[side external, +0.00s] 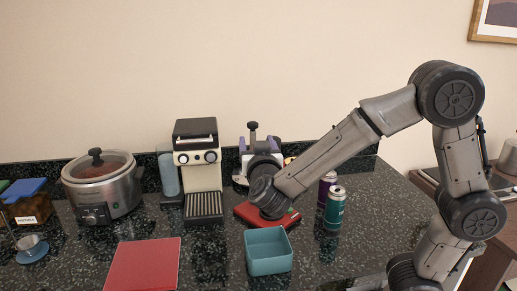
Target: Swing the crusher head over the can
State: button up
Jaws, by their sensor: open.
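A grey and purple device with an upright post and black knob (253,127) stands at the back of the counter, right of the coffee machine; it may be the crusher. My arm's end hides much of its lower part, so its head and any can in it cannot be made out. My gripper (264,164) is in front of this device, and it is open. Its fingertips are largely hidden, and contact cannot be told.
A red flat object (286,222) lies below my wrist, behind a teal open box (268,251). A red board (143,265) lies front left. A coffee machine (198,165) and slow cooker (102,184) stand left. Counter right of the cans is mostly clear.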

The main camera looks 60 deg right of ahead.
jog(key=shift+v, duration=1.75)
jog(key=shift+d, duration=0.1)
